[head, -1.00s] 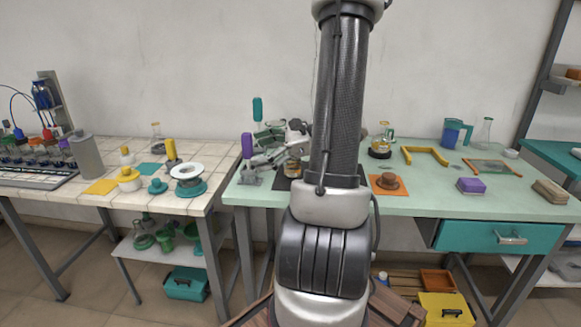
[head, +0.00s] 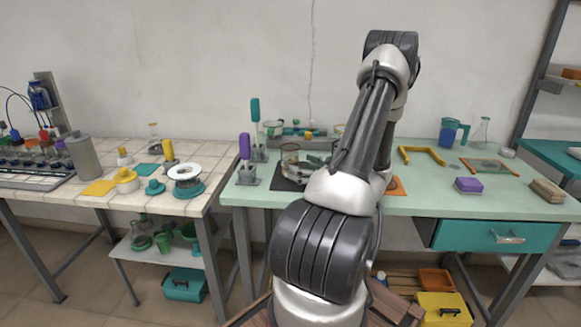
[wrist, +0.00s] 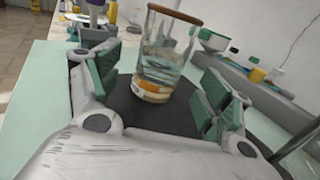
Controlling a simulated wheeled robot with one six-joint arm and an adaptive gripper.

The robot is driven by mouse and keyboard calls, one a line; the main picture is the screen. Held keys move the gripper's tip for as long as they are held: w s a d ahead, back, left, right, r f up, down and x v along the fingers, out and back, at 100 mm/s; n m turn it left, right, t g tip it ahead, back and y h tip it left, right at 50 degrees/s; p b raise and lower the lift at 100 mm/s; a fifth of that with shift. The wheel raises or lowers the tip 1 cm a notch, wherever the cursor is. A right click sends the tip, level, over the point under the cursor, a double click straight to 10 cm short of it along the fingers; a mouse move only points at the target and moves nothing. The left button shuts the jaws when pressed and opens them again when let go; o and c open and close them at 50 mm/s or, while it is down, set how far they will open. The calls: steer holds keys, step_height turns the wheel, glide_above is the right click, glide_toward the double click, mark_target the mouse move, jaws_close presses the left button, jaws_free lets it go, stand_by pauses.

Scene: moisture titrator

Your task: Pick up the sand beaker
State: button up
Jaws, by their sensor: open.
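The sand beaker (head: 290,158) is a clear glass with a brownish rim and stands on a dark mat (head: 282,184) on the pale green bench. In the wrist view the beaker (wrist: 165,55) shows an orange and pale band at its base and appears tilted. My gripper (wrist: 160,80) is open, with one green-padded finger on each side of the beaker; I see a gap on both sides. In the head view my arm hides most of the gripper and the bench right of the beaker.
A purple-handled stand (head: 245,150) and a teal-handled stand (head: 256,115) are left of the beaker. A grey tray with small items (head: 300,133) lies behind it. Farther right are a yellow frame (head: 422,152), a purple block (head: 468,185) and a blue jug (head: 450,132).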

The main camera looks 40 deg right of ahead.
mark_target(291, 162)
steer(key=w, duration=0.5)
steer(key=shift+w+a, duration=0.1)
steer(key=shift+a, duration=0.25)
steer(key=c, duration=1.4)
